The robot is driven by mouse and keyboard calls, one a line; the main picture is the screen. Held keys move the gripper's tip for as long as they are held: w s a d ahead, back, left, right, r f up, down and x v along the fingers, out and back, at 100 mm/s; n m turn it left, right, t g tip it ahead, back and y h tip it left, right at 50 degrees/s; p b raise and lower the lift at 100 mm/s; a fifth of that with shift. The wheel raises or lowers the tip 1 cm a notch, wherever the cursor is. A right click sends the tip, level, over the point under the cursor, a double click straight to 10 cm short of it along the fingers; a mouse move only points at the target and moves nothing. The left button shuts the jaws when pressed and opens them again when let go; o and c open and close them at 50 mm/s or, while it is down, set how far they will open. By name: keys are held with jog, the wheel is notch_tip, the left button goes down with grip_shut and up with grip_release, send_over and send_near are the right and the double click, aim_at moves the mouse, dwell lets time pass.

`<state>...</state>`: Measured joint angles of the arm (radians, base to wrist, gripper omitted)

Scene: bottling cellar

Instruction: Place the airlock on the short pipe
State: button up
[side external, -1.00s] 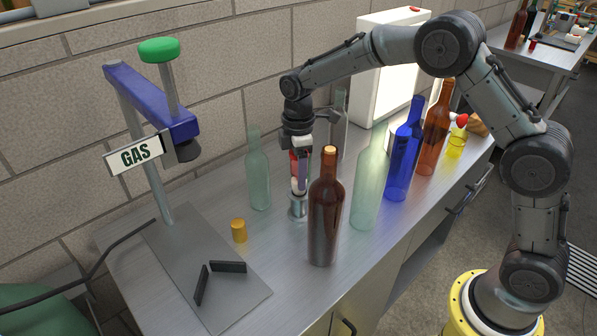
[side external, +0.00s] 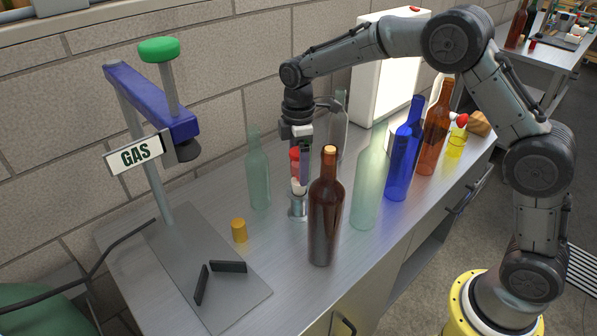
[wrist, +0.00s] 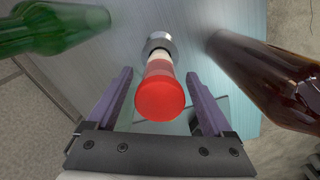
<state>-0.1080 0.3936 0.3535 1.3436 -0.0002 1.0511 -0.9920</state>
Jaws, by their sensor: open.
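The airlock, with a round red cap and a pale and red body, stands upright on the short pipe in the wrist view (wrist: 160,98). It also shows in the side view (side external: 295,154), partly hidden by a finger. The short pipe (side external: 297,209) is a silver upright cylinder on the steel bench; its metal end shows beyond the airlock in the wrist view (wrist: 158,40). My gripper (wrist: 158,76) is open, with a purple finger on each side of the airlock and a gap at both sides. In the side view my gripper (side external: 302,163) points down around the airlock's upper part.
A brown bottle (side external: 325,220) stands close in front, and a pale green bottle (side external: 258,178) stands to the left. Another pale bottle (side external: 369,190) and a blue bottle (side external: 402,160) stand right. A small amber cylinder (side external: 239,231) and the gas stand (side external: 160,190) are at left.

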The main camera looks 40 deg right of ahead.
notch_tip(320, 180, up, 10)
jog(key=shift+f, duration=0.25)
jog(key=shift+s+r, duration=0.15)
jog(key=shift+r, duration=0.2)
jog(key=s+d+r+m+t, duration=0.2)
jog(key=s+r+m, duration=0.15)
jog(key=s, duration=0.55)
jog(key=s+d+r+m+t, duration=0.1)
jog(key=s+d+r+m, duration=0.2)
jog(key=s, duration=0.5)
jog(key=s+f+m+t, duration=0.2)
jog(key=s+f+m, duration=0.2)
jog(key=s, duration=1)
jog(key=shift+s+m+t, duration=0.2)
jog(key=shift+m+t, duration=0.1)
jog(key=shift+m, duration=0.75)
